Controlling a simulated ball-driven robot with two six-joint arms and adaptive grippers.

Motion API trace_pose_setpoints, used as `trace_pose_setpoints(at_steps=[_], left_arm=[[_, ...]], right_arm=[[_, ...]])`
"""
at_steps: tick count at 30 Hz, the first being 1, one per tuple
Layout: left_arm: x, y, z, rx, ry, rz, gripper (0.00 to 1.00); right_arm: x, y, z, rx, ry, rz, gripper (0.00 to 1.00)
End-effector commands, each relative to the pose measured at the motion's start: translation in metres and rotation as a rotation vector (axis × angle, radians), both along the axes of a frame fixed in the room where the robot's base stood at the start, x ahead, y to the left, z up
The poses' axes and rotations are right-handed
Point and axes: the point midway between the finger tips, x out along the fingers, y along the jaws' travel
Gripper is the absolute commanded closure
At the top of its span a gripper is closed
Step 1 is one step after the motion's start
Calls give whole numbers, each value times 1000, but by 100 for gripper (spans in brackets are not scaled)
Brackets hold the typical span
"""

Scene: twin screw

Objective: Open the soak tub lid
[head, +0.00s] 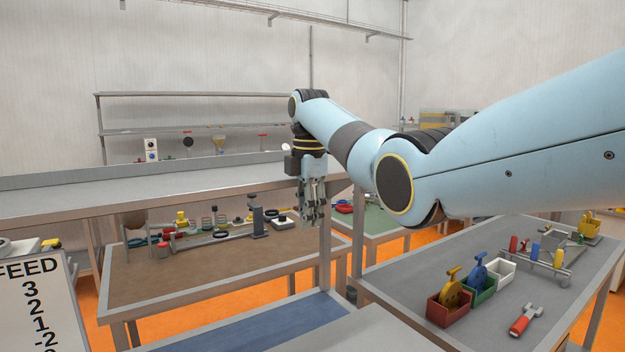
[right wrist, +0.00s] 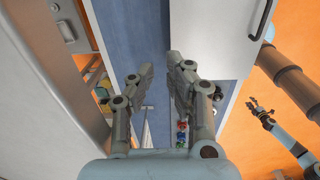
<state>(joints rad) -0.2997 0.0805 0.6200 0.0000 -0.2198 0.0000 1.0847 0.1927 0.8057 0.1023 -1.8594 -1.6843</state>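A pale grey flat-topped panel (head: 365,335) shows at the bottom of the head view. In the right wrist view a pale panel (right wrist: 210,35) has a dark bar handle (right wrist: 262,20) at its right edge. It may be the soak tub lid, lying flat; I cannot be sure. My right gripper (head: 312,218) points down above the benches in the head view. In the right wrist view its fingers (right wrist: 160,75) are apart with nothing between them, left of the handle. My left gripper (right wrist: 261,108) shows small in the right wrist view, fingers spread and empty.
A blue surface (head: 250,322) lies beside the pale panel. A brown bench (head: 165,280) with parts stands behind. A grey table (head: 410,285) at right holds coloured bins and a red-handled tool (head: 525,320). Orange floor shows between.

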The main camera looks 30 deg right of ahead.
Motion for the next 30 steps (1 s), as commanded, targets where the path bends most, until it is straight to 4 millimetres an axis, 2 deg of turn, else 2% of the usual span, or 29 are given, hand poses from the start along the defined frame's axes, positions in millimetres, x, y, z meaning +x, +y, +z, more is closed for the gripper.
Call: trace_pose_setpoints(at_steps=[1, 4, 6, 12, 30], left_arm=[[0, 0, 2, 0, 0, 0, 60], [0, 0, 2, 0, 0, 0, 60], [0, 0, 2, 0, 1, 0, 60], [0, 0, 1, 0, 0, 0, 60], [0, -1, 1, -1, 0, 0, 60]], right_arm=[[21, 1, 64, -2, -119, 5, 66], [11, -2, 72, -3, -106, 0, 68], [5, -4, 76, -3, -97, -3, 66], [-4, -7, 77, -6, -76, -9, 66], [-5, -9, 75, -7, -69, -11, 66]])
